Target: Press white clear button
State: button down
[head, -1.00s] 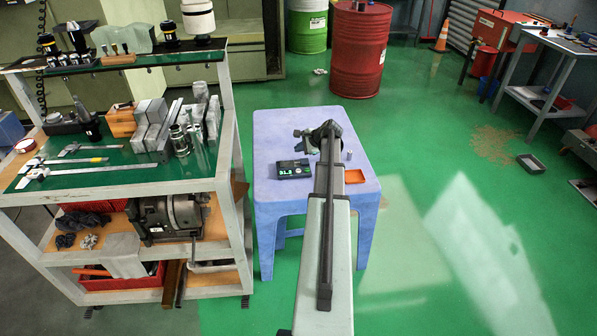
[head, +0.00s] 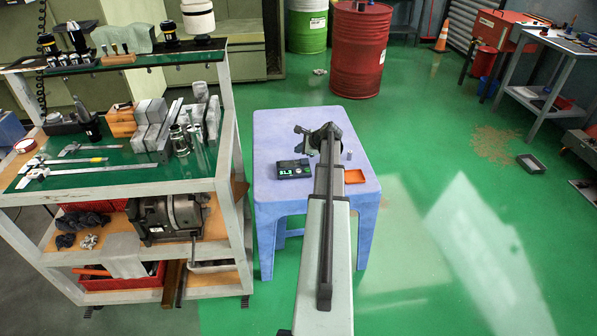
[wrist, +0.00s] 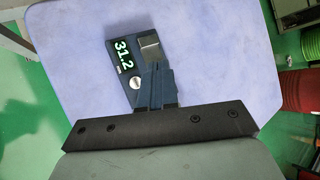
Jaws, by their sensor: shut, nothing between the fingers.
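The device is a small dark box (head: 293,169) on the blue stool, with lit green digits. In the wrist view the box (wrist: 111,46) shows 31.2 on its display (wrist: 123,54), with a square silver plate (wrist: 150,44) beside it. A round white button (wrist: 135,82) is on the box near the display. My gripper (wrist: 156,66) is shut and empty, its fingertips over the box just right of the white button in the wrist view. Contact cannot be told. In the head view my gripper (head: 303,140) is above the stool beside the box.
The blue stool (head: 270,125) also holds an orange tray (head: 354,176) and a small metal cylinder (head: 349,155) right of my arm. A tool cart (head: 130,187) with several tools stands at left. A red drum (head: 358,50) stands behind. Green floor at right is mostly clear.

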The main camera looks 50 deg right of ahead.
aim_at(300, 171)
jog(key=shift+f, duration=3.95)
jog(key=shift+f, duration=0.25)
jog(key=shift+f, duration=0.2)
jog(key=shift+f, duration=0.4)
jog(key=shift+r, duration=0.85)
jog(key=shift+r, duration=0.1)
jog(key=shift+r, duration=2.4)
